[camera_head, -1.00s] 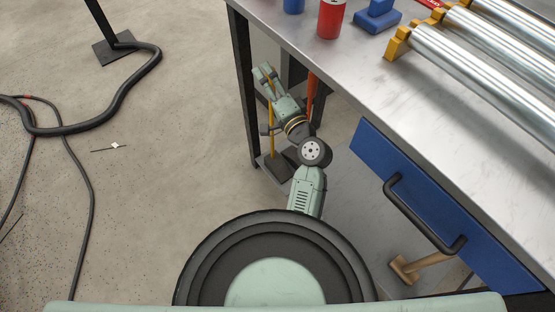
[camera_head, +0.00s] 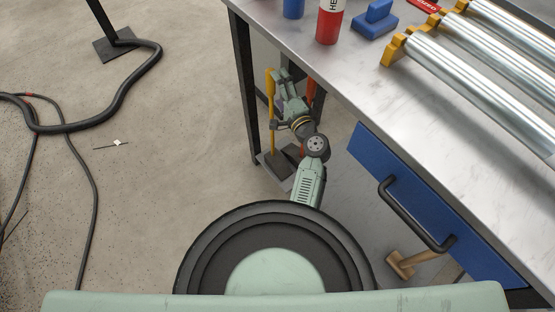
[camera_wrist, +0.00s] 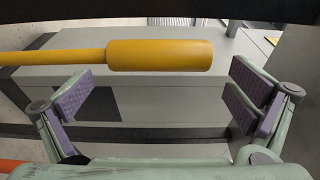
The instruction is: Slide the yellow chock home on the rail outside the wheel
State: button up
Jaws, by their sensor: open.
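My gripper (camera_head: 277,82) is low beside the bench leg in the head view; it also shows in the wrist view (camera_wrist: 160,97), open and empty. A yellow rod with a thicker grip (camera_wrist: 160,55) crosses the wrist view beyond the fingertips, apart from both finger pads. In the head view this yellow rod (camera_head: 271,130) stands upright at the gripper's left. Yellow blocks (camera_head: 396,50) sit at the ends of metal rollers on the bench; I cannot tell whether one is the chock. No wheel on a rail is identifiable.
The metal bench (camera_head: 400,110) has a blue drawer (camera_head: 365,155) with a black handle. A red can (camera_head: 330,22) and a blue block (camera_head: 375,20) are near its edge. A wooden-handled tool (camera_head: 400,265) lies below. Floor at left is open, with black hoses (camera_head: 130,95).

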jog(key=shift+w+a, duration=0.25)
jog(key=shift+w, duration=0.2)
